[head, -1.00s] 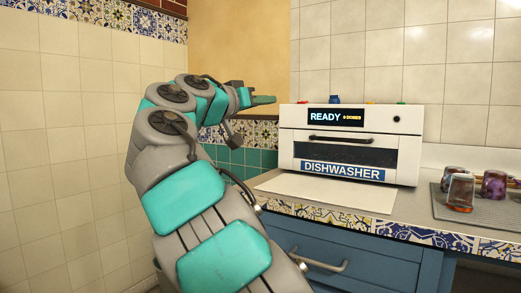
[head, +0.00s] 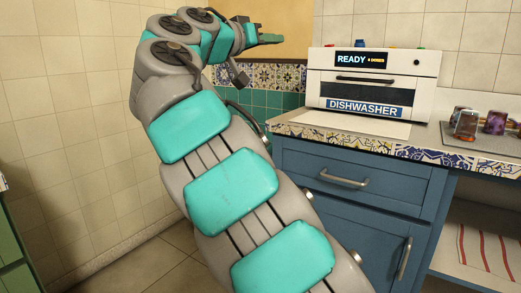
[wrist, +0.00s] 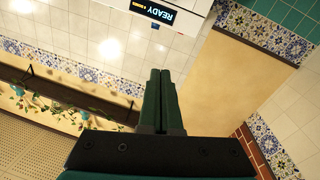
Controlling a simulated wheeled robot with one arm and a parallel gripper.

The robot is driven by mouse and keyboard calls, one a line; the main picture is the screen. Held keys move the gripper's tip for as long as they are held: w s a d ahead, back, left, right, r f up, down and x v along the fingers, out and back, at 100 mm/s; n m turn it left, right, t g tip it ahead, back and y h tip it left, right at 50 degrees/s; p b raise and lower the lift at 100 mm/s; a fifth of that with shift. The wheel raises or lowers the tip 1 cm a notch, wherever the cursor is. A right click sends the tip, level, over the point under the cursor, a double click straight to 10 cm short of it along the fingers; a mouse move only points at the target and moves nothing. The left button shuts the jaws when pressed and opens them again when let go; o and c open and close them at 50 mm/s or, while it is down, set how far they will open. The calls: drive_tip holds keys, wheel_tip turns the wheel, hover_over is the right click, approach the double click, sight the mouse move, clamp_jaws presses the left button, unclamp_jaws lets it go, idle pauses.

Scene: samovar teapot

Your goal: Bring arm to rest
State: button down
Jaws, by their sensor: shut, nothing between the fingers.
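My gripper (head: 270,38) is at the end of my raised, folded arm in the head view, in front of the tan wall panel and left of the dishwasher. In the wrist view my gripper (wrist: 161,75) has its two dark green fingers together, with nothing between them. It touches nothing that I can see. The wrist view looks at the room upside down, with the dishwasher's display (wrist: 154,12) at the top.
A white countertop dishwasher (head: 330,90) reading "READY" stands on the counter (head: 290,117). Several glasses (head: 466,125) stand on a grey mat (head: 480,143) at the right. Blue cabinets (head: 350,170) are below. Tiled walls (head: 60,90) stand at left.

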drive_tip(key=d+f+g, duration=0.3)
drive_tip(key=d+f, duration=0.2)
drive_tip(key=d, duration=0.3)
drive_tip(key=s+d+f+n+g+y+p, duration=0.1)
drive_tip(key=s+d+f+g+y, duration=0.15)
drive_tip(key=s+d+f, duration=0.6)
drive_tip(key=s+d+f+n+g+y, duration=0.1)
drive_tip(key=s+d+f+g, duration=0.4)
drive_tip(key=f, duration=0.7)
drive_tip(key=s+a+f+n+g+y, duration=0.1)
drive_tip(key=s+a+f+y, duration=0.3)
drive_tip(key=s+f, duration=0.8)
drive_tip(key=s+a+f+n+g+y+p, duration=0.1)
drive_tip(key=s+a+f+g+y, duration=0.3)
drive_tip(key=s+f, duration=0.9)
drive_tip(key=s+a+n, duration=0.1)
drive_tip(key=s, duration=0.5)
drive_tip(key=shift+s, duration=0.35)
drive_tip(key=c, duration=1.6)
unclamp_jaws()
drive_tip(key=shift+d, duration=0.1)
